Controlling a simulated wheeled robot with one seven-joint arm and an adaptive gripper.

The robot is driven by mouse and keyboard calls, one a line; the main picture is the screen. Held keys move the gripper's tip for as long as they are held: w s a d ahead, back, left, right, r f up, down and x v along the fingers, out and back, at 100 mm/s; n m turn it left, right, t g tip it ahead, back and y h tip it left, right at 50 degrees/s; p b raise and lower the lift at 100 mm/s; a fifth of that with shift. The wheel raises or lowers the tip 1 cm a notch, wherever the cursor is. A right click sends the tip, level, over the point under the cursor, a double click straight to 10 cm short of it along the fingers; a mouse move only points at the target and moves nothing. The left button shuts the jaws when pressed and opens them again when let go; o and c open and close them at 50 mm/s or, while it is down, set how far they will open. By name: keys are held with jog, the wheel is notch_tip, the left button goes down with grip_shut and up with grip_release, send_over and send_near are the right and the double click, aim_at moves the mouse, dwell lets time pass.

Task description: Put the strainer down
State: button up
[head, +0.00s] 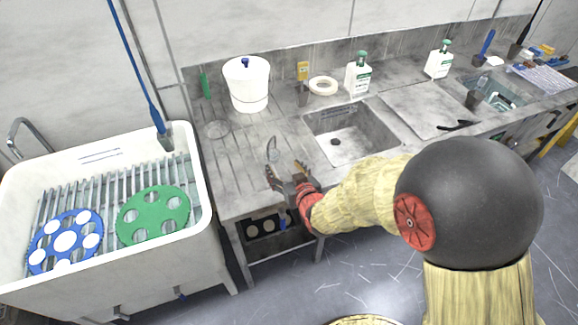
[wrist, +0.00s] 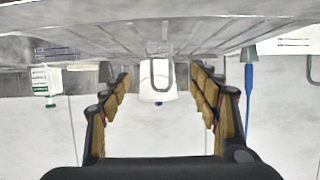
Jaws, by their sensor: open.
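I cannot make out the strainer in that view.
The white bucket (head: 248,86) stands behind, with the sink (head: 350,135) to the right. A white basin (head: 207,190) on the left holds a blue disc (head: 50,256) and a green disc (head: 153,216). The drainboard's left part is mostly clear.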

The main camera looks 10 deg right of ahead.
jog(key=s+d+r+m+g+h, duration=0.1)
jog(key=s+d+r+g, duration=0.1)
jog(key=s+d+r, duration=0.4)
jog(key=s+d+r+m+g+h, duration=0.1)
jog(key=s+d+r+g+h, duration=0.1)
jog(key=s+d+r, duration=0.4)
jog(key=s+r, duration=0.3)
jog(key=s, duration=0.2)
jog(key=shift+d+r+m+g, duration=0.15)
jog(key=shift+r+m+g, duration=0.15)
jog(key=shift+r+g, duration=0.1)
jog(key=shift+o, duration=0.3)
jog(key=s+d+r+g, duration=0.2)
jog(key=s, duration=0.9)
jog(key=shift+s+m+h, duration=0.3)
jog(key=shift+s, duration=0.35)
jog(key=shift+c, duration=0.7)
